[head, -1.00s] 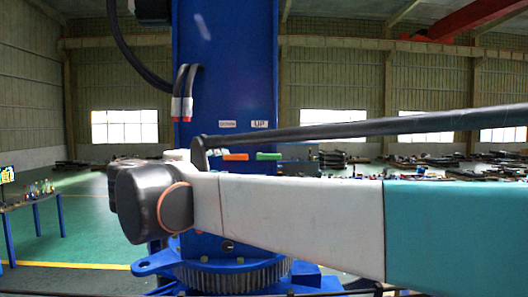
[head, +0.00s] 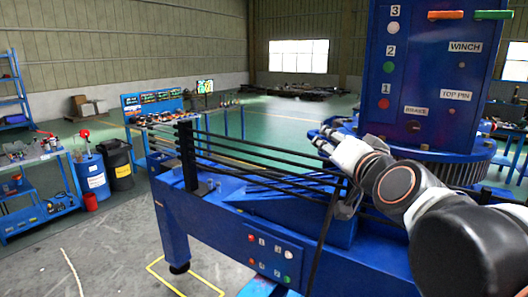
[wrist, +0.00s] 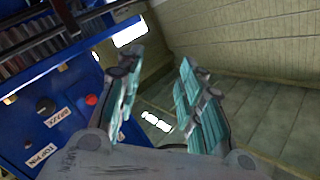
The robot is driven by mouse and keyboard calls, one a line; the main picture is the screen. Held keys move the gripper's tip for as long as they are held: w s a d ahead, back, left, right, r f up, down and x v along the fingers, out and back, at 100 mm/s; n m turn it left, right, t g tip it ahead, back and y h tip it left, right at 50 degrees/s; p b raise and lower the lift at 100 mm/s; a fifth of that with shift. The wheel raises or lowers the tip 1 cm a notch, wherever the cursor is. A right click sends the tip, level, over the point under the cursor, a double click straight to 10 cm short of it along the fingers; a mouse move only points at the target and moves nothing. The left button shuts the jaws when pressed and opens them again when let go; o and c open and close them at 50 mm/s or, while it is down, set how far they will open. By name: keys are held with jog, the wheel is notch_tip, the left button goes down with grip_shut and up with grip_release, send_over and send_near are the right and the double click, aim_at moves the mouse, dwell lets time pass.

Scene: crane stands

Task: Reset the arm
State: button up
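My gripper (wrist: 158,80) shows in the wrist view with its two teal-padded fingers apart and nothing between them. To its left is the blue crane column panel (wrist: 40,120), with a red button and "BRAKE" and "TOP PIN" labels; the gap between them cannot be judged. In the head view my arm (head: 400,187) is bent at the right, with dark round joints and white links, in front of the column (head: 425,75).
A blue crane frame (head: 225,220) with black rods and a button panel (head: 270,258) fills the middle and lower right. A blue bin (head: 92,178) and black bin (head: 118,163) stand at the left beside a tool cart (head: 35,205). Floor at lower left is mostly clear.

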jog(key=s+d+f+n+g+b, duration=0.1)
jog(key=s+f, duration=0.5)
jog(key=f, duration=0.6)
jog(key=s+d+f+n+g+h+b, duration=0.1)
jog(key=s+f+g+b, duration=0.4)
jog(key=f, duration=0.8)
jog(key=s+d+f+n+g+h+b, duration=0.1)
jog(key=s+d+f+n+g+b, duration=0.2)
jog(key=s+f, duration=0.5)
notch_tip(320, 180, down, 5)
jog(key=shift+d+f+n+g+b, duration=0.25)
jog(key=shift+n+g+b, duration=0.2)
jog(key=shift+b, duration=0.3)
